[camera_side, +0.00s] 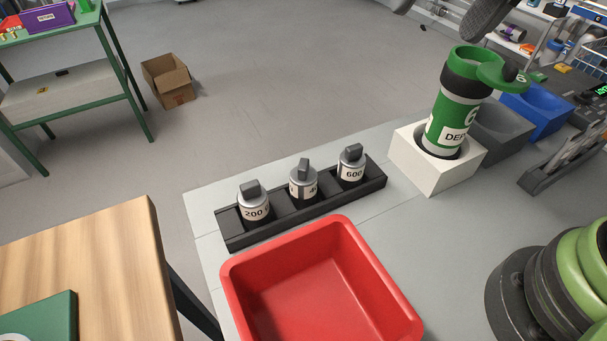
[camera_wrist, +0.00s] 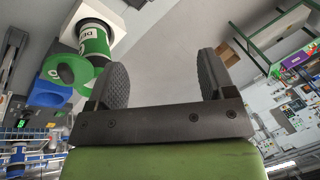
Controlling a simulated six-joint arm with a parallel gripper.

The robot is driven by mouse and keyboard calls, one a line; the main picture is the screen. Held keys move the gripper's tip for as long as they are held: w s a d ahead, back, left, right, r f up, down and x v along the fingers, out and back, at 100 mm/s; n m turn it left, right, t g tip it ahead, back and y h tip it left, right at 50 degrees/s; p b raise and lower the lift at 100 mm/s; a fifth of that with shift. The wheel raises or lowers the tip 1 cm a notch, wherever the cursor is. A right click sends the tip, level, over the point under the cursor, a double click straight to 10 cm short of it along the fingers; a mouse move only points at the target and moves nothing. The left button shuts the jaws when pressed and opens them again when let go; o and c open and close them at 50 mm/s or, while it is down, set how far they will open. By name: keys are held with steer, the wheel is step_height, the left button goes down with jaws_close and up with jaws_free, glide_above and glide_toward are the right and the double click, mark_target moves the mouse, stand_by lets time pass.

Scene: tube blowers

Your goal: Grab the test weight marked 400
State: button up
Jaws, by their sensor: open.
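The middle weight (camera_side: 303,184) is a silver cylinder with a dark grip tab on top. Its label is turned, with a 4 partly readable, and it stands upright in the black rack (camera_side: 234,241). The weight marked 200 (camera_side: 254,206) stands to its left and the one marked 600 (camera_side: 351,168) to its right. My gripper (camera_wrist: 163,78) is open and empty in the wrist view, its two dark padded fingers wide apart. Dark fingers at the top edge of the side view are high and well away from the rack. The wrist view shows none of the weights.
A red bin (camera_side: 315,284) sits in front of the rack. A green canister (camera_side: 457,110) stands in a white holder (camera_side: 436,182) to the right, with grey and blue bins (camera_side: 537,107) behind it. A wooden table (camera_side: 85,260) is at lower left.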

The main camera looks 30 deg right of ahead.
steer(key=w+a+f+g, duration=0.2)
steer(key=w+a+f, duration=0.2)
steer(key=a+f, duration=0.1)
steer(key=m+g+h, duration=0.1)
steer(key=m+h, duration=0.1)
glide_above(304, 180)
steer(key=w, duration=0.1)
steer(key=f, duration=1.1)
steer(key=shift+w+d, duration=0.1)
steer(key=shift+d, duration=0.15)
step_height(304, 180, down, 4)
steer(key=shift+f, duration=0.2)
step_height(304, 180, down, 6)
steer(key=shift+w+r, duration=0.1)
